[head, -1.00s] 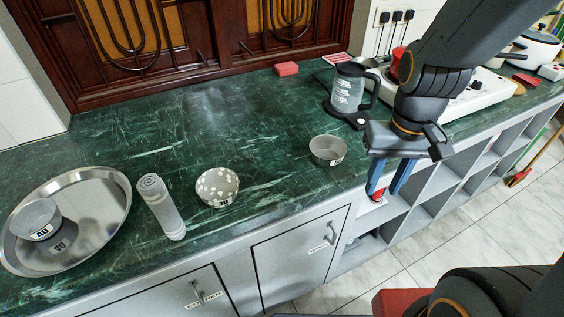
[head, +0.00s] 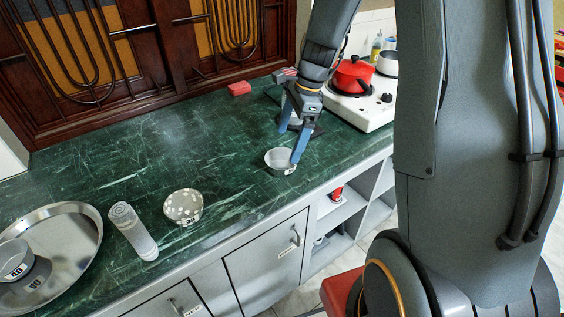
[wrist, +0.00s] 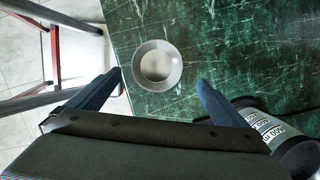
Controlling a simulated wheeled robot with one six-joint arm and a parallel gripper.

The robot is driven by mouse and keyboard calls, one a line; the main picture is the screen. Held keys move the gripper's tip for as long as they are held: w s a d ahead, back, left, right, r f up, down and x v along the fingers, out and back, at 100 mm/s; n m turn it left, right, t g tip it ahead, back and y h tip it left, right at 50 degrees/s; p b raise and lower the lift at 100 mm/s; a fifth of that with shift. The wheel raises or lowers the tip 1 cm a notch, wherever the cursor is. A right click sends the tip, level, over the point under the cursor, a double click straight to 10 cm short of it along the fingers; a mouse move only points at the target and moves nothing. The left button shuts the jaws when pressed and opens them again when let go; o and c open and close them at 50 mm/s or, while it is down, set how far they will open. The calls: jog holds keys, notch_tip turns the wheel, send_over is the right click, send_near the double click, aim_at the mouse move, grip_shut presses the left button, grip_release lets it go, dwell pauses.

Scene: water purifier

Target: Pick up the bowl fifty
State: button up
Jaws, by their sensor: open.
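A small grey bowl (head: 280,162) stands upright on the green counter near its front edge; the number on its label is too small to read. In the wrist view the bowl (wrist: 158,66) lies ahead of and between my fingertips, with a gap on each side. My gripper (head: 289,146) is open and empty, pointing down at the bowl. One blue finger overlaps the bowl's right rim in the head view; I cannot tell if it touches. My gripper's two fingers (wrist: 159,78) also show in the wrist view.
A jug (wrist: 284,137) is close to my right finger. A red pot (head: 353,75) sits behind right.

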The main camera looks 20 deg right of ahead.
aim_at(282, 159)
jog(key=x, duration=0.2)
jog(key=shift+a+f, duration=0.1)
jog(key=shift+f, duration=0.2)
jog(key=x, duration=0.1)
jog(key=p+x, duration=0.1)
jog(key=x, duration=0.2)
jog(key=shift+s+a+p, duration=0.15)
jog(key=shift+s+p, duration=0.2)
jog(key=shift+p, duration=0.05)
jog(key=shift+a+f, duration=0.15)
jog(key=shift+f, duration=0.3)
jog(key=shift+w, duration=0.1)
jog(key=c, duration=1)
jog(key=shift+r, duration=0.1)
jog(key=shift+c, duration=0.2)
